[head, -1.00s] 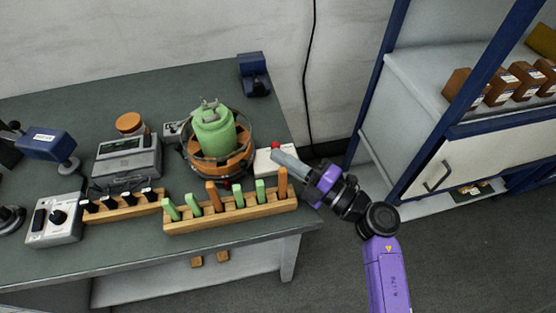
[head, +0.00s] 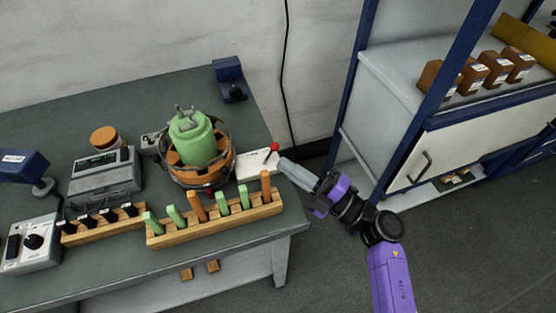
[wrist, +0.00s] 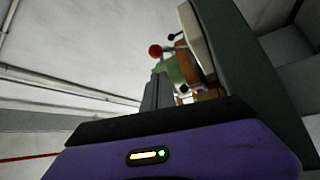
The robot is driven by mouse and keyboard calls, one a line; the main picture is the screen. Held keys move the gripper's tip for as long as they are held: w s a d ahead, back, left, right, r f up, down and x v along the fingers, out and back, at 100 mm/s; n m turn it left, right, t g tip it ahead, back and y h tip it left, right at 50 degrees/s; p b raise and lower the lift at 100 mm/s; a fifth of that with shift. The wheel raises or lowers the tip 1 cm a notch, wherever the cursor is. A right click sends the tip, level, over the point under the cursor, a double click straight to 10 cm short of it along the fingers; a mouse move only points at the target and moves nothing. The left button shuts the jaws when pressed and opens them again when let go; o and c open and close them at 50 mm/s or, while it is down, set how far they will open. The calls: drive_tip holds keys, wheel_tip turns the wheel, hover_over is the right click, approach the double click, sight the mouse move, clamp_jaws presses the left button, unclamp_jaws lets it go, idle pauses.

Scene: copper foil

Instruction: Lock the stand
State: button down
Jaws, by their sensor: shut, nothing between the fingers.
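The stand (head: 213,172) is a round dark ring frame with orange-brown blocks, holding an upright green canister (head: 193,140) on the table. To its right is a white box (head: 252,166) with a red-knobbed lever (head: 274,147), leaning right at the box's right end. My gripper (head: 281,162) is shut and empty, its grey fingertips at the box's right edge, just below the red knob. Contact cannot be told. In the wrist view the red knob (wrist: 155,51) shows just beyond my fingertips (wrist: 157,78), with the canister (wrist: 173,70) behind, partly hidden.
A wooden rack (head: 215,222) with green and orange pegs lies along the table's front. A blue device (head: 229,80) stands at the back right corner. A shelf unit (head: 400,90) with brown bottles stands right. Open floor lies between table and shelf.

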drive_tip(key=shift+v, duration=2.05)
drive_tip(key=w+d+r+m+t+h, duration=0.2)
drive_tip(key=d+r+m+t, duration=0.2)
drive_tip(key=r+t, duration=0.15)
drive_tip(key=s+d+r+m+t+h, duration=0.2)
drive_tip(key=s+d+m+t+h, duration=0.3)
drive_tip(key=s+m+h, duration=0.3)
drive_tip(key=s+d+f+m+g+h, duration=0.1)
drive_tip(key=s+m, duration=0.3)
drive_tip(key=s, duration=0.5)
drive_tip(key=s+d+f+m+g+h, duration=0.1)
drive_tip(key=s+f+m+g+h, duration=0.2)
drive_tip(key=s, duration=0.6)
drive_tip(key=s+d+f+m+g+h, duration=0.1)
drive_tip(key=s+m+g+h, duration=0.1)
drive_tip(key=s+m, duration=0.4)
drive_tip(key=s+g, duration=0.1)
drive_tip(key=s, duration=0.3)
drive_tip(key=shift+f+m+h, duration=0.4)
drive_tip(key=shift+g, duration=0.25)
